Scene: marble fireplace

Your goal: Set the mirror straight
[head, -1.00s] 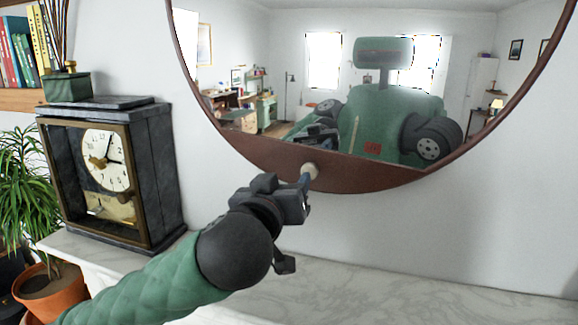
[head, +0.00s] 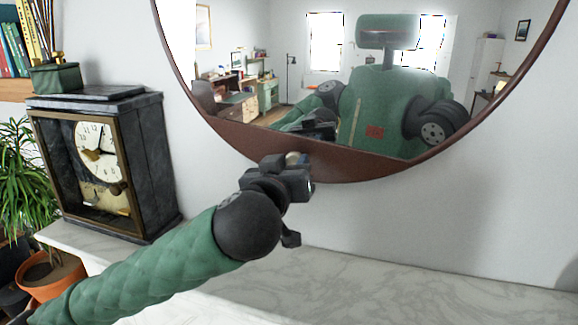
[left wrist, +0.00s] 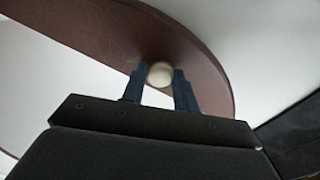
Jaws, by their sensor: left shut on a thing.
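The mirror (head: 330,85) hangs on the wall, round with a brown frame that widens at its bottom edge. The bottom band of the frame looks tilted, lower toward the right in the head view. A pale round knob sits on that band; it shows in the left wrist view (left wrist: 160,74) between my two fingers. My left gripper (head: 300,168) reaches up from the left and is shut on the knob; in the wrist view its blue fingers (left wrist: 160,85) press either side of it. In the head view the gripper mostly hides the knob. My right gripper is not in view.
A marble mantel shelf (head: 400,290) runs below the mirror. A dark stone clock (head: 150,165) stands left of my left arm, with a green box (head: 55,78) on top. A potted plant (head: 45,270) and books (head: 15,45) are farther left. The shelf's right is clear.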

